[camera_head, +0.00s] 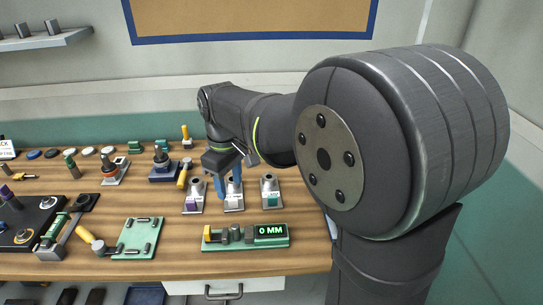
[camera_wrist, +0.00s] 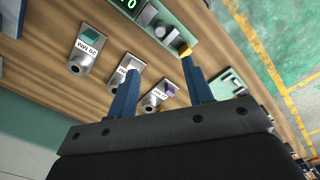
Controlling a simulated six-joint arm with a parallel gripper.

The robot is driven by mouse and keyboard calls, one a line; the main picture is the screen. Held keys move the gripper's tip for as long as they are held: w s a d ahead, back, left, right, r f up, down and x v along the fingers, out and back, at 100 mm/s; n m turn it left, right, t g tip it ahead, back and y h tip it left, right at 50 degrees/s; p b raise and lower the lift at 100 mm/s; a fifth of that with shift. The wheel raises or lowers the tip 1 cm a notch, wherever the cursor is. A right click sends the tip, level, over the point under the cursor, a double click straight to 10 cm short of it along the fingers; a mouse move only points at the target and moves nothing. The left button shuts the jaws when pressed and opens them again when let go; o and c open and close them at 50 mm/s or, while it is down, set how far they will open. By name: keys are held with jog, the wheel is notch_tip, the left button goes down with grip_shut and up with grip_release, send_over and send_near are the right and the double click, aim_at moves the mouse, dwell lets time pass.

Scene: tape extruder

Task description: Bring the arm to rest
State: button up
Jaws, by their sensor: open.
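My gripper (camera_head: 229,189) is open, with its two blue fingers pointing down over the workbench, among a row of small grey metal blocks. In the wrist view, the fingers (camera_wrist: 160,80) are spread apart and nothing is gripped between them. The middle block (camera_head: 234,204) is partly hidden behind the fingers. A block with a purple part (camera_head: 193,204) stands to the left, and another labelled block (camera_head: 270,195) to the right. I cannot tell whether a finger touches the middle block. My arm reaches out from the right over the bench.
A green gauge reading 0 MM (camera_head: 245,237) lies in front of the blocks. A yellow-handled tool (camera_head: 184,176) and a dark blue fixture (camera_head: 163,168) are behind left. A green plate (camera_head: 138,238) and a black board (camera_head: 28,222) are farther left. Bare wood (camera_head: 150,205) lies between.

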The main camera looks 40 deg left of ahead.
aim_at(235, 226)
notch_tip(235, 226, down, 17)
jog(key=shift+r, duration=0.1)
jog(key=shift+d+f, duration=0.15)
jog(key=shift+f, duration=0.25)
jog(key=shift+r, duration=0.6)
jog(key=shift+f, duration=0.1)
